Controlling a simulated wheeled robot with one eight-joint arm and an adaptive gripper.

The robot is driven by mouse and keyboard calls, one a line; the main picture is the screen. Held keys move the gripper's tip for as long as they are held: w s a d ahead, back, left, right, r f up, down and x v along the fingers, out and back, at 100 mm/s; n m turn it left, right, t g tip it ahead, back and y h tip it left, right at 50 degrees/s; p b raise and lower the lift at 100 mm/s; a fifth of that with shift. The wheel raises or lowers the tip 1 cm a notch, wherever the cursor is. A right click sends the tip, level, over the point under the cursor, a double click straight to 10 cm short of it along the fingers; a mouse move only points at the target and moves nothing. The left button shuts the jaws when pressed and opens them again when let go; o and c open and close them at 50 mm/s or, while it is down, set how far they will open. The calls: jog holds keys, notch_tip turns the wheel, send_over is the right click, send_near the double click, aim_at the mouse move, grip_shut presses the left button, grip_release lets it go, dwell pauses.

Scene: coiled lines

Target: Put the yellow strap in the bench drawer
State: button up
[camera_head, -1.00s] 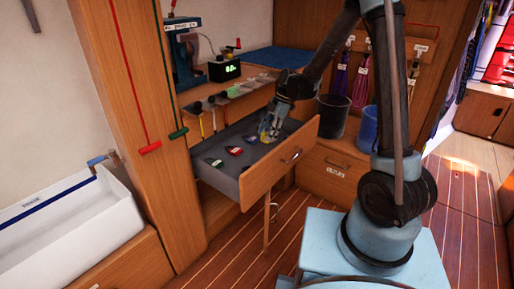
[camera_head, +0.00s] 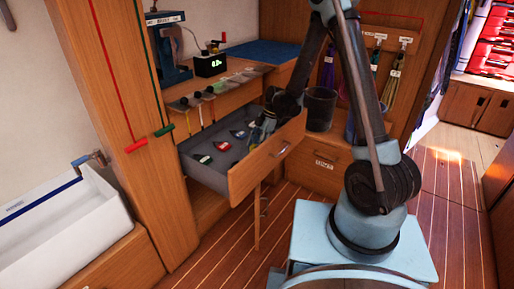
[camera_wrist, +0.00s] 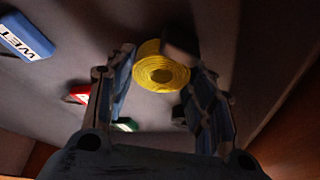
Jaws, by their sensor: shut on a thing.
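The yellow strap (camera_wrist: 160,72) is a round coil between the fingers in the wrist view. My gripper (camera_wrist: 165,78) is shut on it, with one finger at each side. In the head view my gripper (camera_head: 258,131) reaches down into the open bench drawer (camera_head: 262,166), close behind its wooden front.
Labelled dividers or tags lie in the drawer, including a blue one marked WET (camera_wrist: 25,37) and a red one (camera_wrist: 80,94). A dark bucket (camera_head: 319,108) stands right of the drawer.

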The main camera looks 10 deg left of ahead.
jog(key=shift+f, duration=0.25)
jog(key=o, duration=1.1)
jog(key=v, duration=1.2)
